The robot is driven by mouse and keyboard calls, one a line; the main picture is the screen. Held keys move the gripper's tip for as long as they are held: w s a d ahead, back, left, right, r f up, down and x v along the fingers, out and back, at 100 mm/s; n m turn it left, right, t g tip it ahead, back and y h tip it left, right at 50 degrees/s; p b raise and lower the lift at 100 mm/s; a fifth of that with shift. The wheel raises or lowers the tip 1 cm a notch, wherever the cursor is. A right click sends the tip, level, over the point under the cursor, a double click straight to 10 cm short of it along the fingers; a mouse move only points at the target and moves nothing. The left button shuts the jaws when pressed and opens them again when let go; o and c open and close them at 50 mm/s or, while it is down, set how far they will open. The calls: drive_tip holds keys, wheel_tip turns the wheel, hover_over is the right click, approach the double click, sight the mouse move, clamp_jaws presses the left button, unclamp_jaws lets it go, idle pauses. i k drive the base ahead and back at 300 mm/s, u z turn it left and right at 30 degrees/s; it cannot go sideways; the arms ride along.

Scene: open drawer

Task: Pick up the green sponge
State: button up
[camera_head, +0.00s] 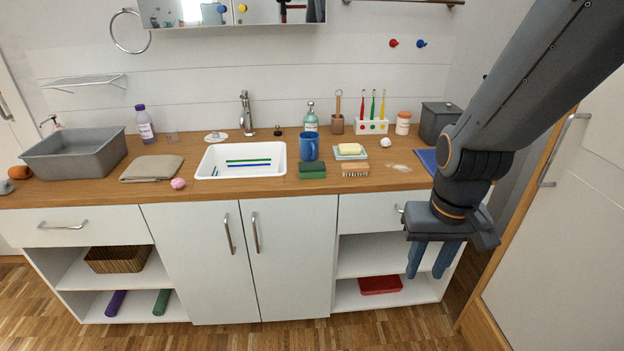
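The green sponge (312,171) lies on the wooden countertop (225,188), near its front edge, just right of the white sink and in front of a blue mug. It looks like a dark green block. My gripper (429,275) hangs at the right, in front of the cabinet and lower in the picture than the countertop. Its two blue fingers point down and are apart, with nothing between them. It is well to the right of the sponge and not touching it.
The blue mug (309,146) stands right behind the sponge. A wooden brush (355,170) lies to its right, with a soap dish (350,152) behind. The white sink (242,160) is to the left. A grey basin (75,153) stands at far left.

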sight(317, 170)
drive_tip(key=u, duration=0.35)
drive_tip(key=k, duration=0.1)
drive_tip(key=z, duration=0.5)
drive_tip(key=i, duration=1)
drive_tip(key=u, duration=0.45)
